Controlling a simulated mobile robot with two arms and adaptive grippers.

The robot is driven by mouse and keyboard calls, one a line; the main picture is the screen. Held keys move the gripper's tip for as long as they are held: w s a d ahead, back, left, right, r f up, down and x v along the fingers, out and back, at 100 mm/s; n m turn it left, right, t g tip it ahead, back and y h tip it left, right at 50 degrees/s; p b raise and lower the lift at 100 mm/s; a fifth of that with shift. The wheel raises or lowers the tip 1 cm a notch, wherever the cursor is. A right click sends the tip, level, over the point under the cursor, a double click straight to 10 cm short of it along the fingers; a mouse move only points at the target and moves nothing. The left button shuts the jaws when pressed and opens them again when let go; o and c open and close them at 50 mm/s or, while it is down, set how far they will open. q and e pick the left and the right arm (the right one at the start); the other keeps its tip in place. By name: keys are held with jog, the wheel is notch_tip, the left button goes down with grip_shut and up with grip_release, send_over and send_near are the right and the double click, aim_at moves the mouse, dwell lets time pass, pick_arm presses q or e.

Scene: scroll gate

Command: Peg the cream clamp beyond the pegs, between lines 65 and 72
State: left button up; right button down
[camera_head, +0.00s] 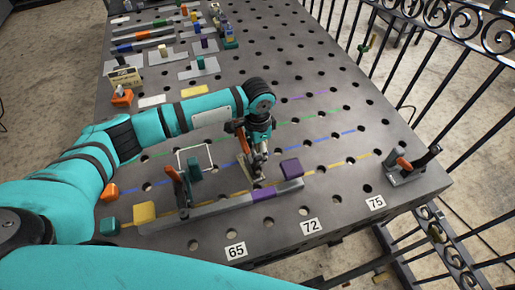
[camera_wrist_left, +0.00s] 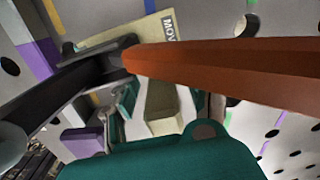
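The cream clamp (camera_head: 243,162) is at my left gripper (camera_head: 258,172), over the middle of the table behind the 72 label (camera_head: 310,227). In the left wrist view its cream plate (camera_wrist_left: 150,30) carries partly hidden lettering, and its orange handle (camera_wrist_left: 230,68) crosses the picture. A cream upright part (camera_wrist_left: 163,105) sits between my left gripper's fingers (camera_wrist_left: 160,95), which appear closed on it. Whether the clamp touches the table cannot be told. The 65 label (camera_head: 236,250) lies at the front edge. My right gripper is not in view.
A grey bar with a purple section (camera_head: 262,195) lies in front of my left gripper. A purple block (camera_head: 291,168), a red-handled clamp (camera_head: 177,187) and a yellow block (camera_head: 145,212) are close by. Another clamp (camera_head: 405,167) stands at the right. The perforated table's right-middle is mostly clear.

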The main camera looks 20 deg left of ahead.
pick_arm(q)
grip_shut()
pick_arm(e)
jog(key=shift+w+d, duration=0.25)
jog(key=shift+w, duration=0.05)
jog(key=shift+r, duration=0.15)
pick_arm(q)
jog(key=shift+s+d+m+p, duration=0.15)
jog(key=shift+s+m+p, duration=0.05)
jog(key=shift+m+p, duration=0.6)
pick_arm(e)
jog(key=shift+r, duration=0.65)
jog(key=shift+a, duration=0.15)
pick_arm(q)
jog(key=shift+o, duration=0.9)
grip_release()
